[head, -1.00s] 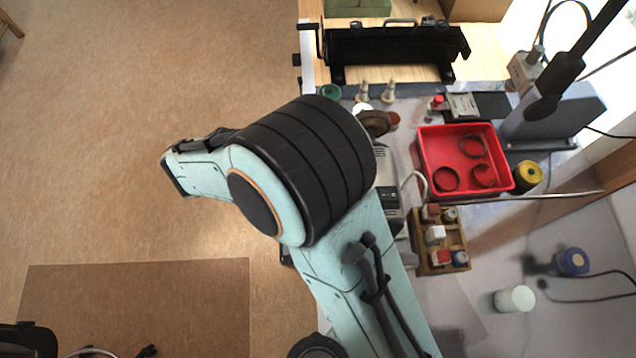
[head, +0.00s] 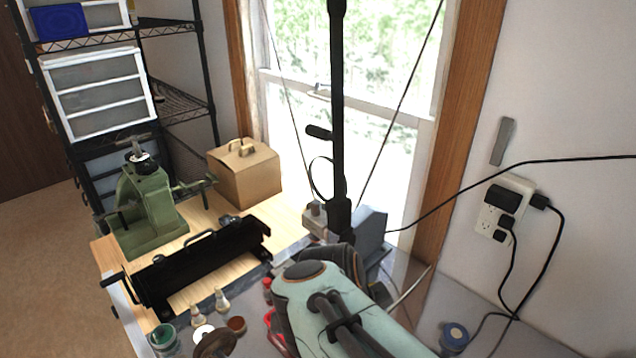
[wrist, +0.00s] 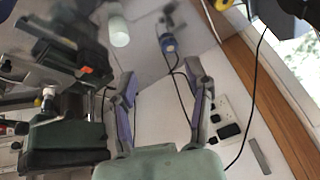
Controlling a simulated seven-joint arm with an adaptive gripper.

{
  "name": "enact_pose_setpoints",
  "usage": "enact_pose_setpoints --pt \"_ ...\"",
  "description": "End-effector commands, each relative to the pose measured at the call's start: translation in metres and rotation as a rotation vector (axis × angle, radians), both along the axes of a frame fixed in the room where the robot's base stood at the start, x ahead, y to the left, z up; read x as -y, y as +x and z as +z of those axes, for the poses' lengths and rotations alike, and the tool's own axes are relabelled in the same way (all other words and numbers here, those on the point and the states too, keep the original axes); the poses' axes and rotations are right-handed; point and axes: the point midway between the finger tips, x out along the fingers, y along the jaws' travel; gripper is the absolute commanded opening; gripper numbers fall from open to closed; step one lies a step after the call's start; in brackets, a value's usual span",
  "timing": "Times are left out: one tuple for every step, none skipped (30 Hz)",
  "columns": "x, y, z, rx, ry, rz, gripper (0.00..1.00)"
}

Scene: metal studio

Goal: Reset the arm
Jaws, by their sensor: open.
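My arm (head: 345,310) reaches up from the bottom of the head view, in pale blue-green and black, over the right part of the workbench. Its far end and the gripper are hidden from the head view. In the wrist view my gripper (wrist: 160,90) shows two grey fingers with purple inner pads, spread wide apart. Nothing is between the fingers; only the pale wall and a cable show behind the gap.
A black metal roller frame (head: 200,265), green press (head: 148,210) and cardboard box (head: 245,175) stand on the bench. A dark upright pole (head: 337,120) rises beside my arm before the window. A wall outlet (head: 500,210) has black cords. A white cylinder (wrist: 118,30) shows in the wrist view.

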Motion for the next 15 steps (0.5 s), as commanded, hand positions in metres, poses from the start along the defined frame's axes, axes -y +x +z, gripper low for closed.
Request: enact_pose_setpoints --pt "0.026 -0.016 0.006 -0.019 0.025 0.007 0.51" --pt "0.036 -0.026 0.007 -0.039 0.038 0.033 0.51" --pt "0.047 -0.041 0.007 -0.069 0.057 0.077 0.51" --pt "0.053 -0.052 0.005 -0.090 0.070 0.120 0.51" --pt "0.057 -0.064 0.003 -0.115 0.084 0.171 0.51" --pt "0.059 -0.080 0.000 -0.147 0.102 0.253 0.51" --pt "0.058 -0.093 -0.004 -0.175 0.116 0.333 0.51" --pt "0.055 -0.105 -0.009 -0.206 0.129 0.423 0.51" --pt "0.048 -0.118 -0.016 -0.247 0.144 0.550 0.51" --pt "0.041 -0.127 -0.020 -0.279 0.152 0.650 0.51" --pt "0.035 -0.135 -0.025 -0.311 0.161 0.745 0.51" --pt "0.028 -0.144 -0.031 -0.355 0.174 0.860 0.51" --pt "0.023 -0.150 -0.035 -0.382 0.180 0.940 0.51" --pt "0.020 -0.155 -0.037 -0.405 0.184 1.014 0.51" --pt "0.016 -0.159 -0.038 -0.425 0.184 1.098 0.51"
